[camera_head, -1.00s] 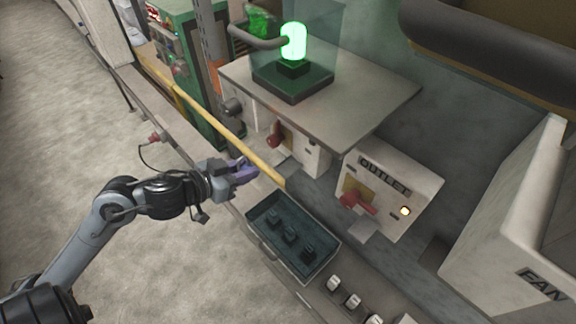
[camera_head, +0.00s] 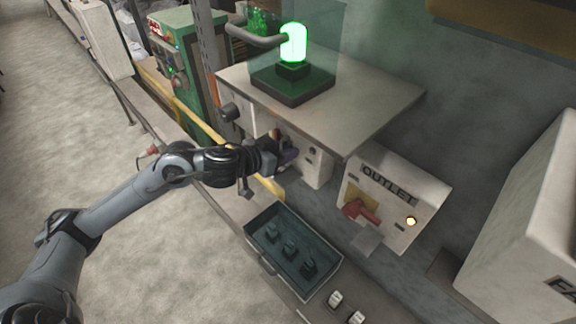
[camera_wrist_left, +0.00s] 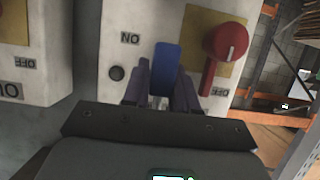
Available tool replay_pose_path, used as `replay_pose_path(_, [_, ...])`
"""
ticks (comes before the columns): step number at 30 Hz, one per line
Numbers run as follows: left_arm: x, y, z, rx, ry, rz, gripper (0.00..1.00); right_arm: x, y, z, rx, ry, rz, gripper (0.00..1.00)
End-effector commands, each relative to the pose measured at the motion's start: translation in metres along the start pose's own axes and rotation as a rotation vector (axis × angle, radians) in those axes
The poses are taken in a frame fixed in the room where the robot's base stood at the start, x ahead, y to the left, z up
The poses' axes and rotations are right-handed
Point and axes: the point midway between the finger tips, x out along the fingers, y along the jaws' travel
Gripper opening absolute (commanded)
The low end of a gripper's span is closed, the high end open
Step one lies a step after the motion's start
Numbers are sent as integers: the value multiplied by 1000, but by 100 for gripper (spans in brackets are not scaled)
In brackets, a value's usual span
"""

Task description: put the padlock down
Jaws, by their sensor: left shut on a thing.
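My left gripper (camera_head: 287,157) is in front of the white switch box (camera_head: 316,168) under the metal shelf. In the left wrist view its two purple fingers (camera_wrist_left: 163,92) are shut on a blue block-shaped body, which I take as the padlock (camera_wrist_left: 166,66). The padlock is in front of the box's white face, between the round black button and the red rotary handle (camera_wrist_left: 228,45). I cannot tell whether it touches the box. Its lower part is hidden between the fingers. My right gripper is not in view.
A dark tray (camera_head: 263,222) with several small dark blocks lies below the gripper. The OUTLET box (camera_head: 425,193) with a red handle stands to the right. A yellow rail (camera_head: 203,127) runs beside my arm. A shelf (camera_head: 385,95) with a lit green lamp (camera_head: 293,42) overhangs the switch box.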

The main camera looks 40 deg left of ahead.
Motion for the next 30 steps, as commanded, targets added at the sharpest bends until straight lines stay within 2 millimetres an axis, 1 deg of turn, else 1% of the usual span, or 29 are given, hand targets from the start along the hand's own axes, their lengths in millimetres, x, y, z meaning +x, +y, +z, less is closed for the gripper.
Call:
replay_pose_path(2, [7, 0, -5, 1, 3, 0, 0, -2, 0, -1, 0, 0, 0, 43])
replay_pose_path(3, [10, 1, 5, 1, -3, 1, 0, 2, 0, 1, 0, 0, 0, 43])
replay_pose_path(6, [14, 1, 17, 2, -4, 1, 0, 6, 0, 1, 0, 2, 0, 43])
replay_pose_path(14, [19, 1, 29, 2, -1, 1, 0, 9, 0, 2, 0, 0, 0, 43])
replay_pose_path(22, [31, 0, 58, 2, -3, 1, 0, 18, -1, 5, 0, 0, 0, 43])
replay_pose_path(25, [36, 0, 60, 1, -1, 1, 0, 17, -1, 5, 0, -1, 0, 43])
replay_pose_path(30, [36, 0, 60, 2, 1, 1, 0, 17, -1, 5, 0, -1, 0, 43])
